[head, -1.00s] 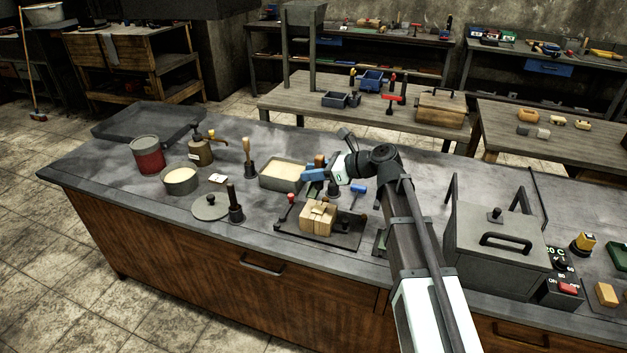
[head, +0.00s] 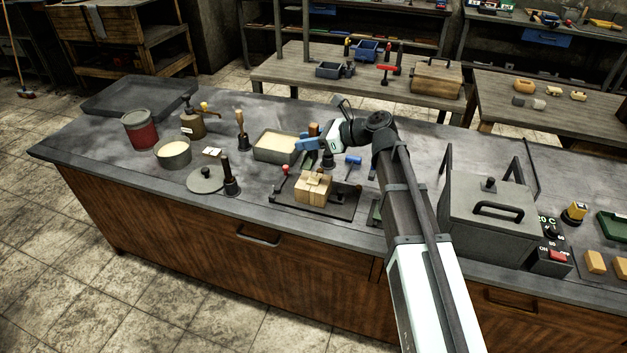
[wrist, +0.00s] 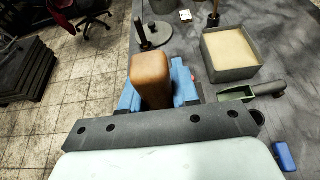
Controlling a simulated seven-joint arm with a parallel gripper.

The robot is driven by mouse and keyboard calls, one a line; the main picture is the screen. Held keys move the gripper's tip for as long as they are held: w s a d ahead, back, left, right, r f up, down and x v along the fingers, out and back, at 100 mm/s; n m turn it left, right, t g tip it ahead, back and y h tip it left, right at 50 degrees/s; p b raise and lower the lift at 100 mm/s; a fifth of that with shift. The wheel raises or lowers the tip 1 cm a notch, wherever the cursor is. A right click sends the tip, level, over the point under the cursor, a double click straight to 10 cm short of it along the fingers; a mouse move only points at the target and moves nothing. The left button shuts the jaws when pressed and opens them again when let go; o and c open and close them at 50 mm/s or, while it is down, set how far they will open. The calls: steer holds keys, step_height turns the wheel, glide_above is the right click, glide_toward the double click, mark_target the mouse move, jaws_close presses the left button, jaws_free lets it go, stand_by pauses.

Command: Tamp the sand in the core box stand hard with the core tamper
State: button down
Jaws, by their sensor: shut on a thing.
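My gripper (head: 312,143), with blue fingers, is shut on the brown wooden handle (wrist: 151,75) of an upright tool that I take for the core tamper. It also shows in the head view (head: 313,128). My gripper is behind the block, beside the sand bin. Sand inside the block cannot be made out.
The grey sand bin (wrist: 230,75) is just left of my gripper in the head view. A green scoop (wrist: 240,95) lies by it. A dark-handled tool (head: 230,178) and a brush (head: 241,130) stand in holders. A grey lidded box (head: 487,215) stands right.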

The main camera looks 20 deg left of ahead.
steer(key=shift+f, duration=2.4)
steer(key=shift+f, duration=0.1)
steer(key=shift+f, duration=1.75)
steer(key=shift+f, duration=0.1)
steer(key=shift+r, duration=1.55)
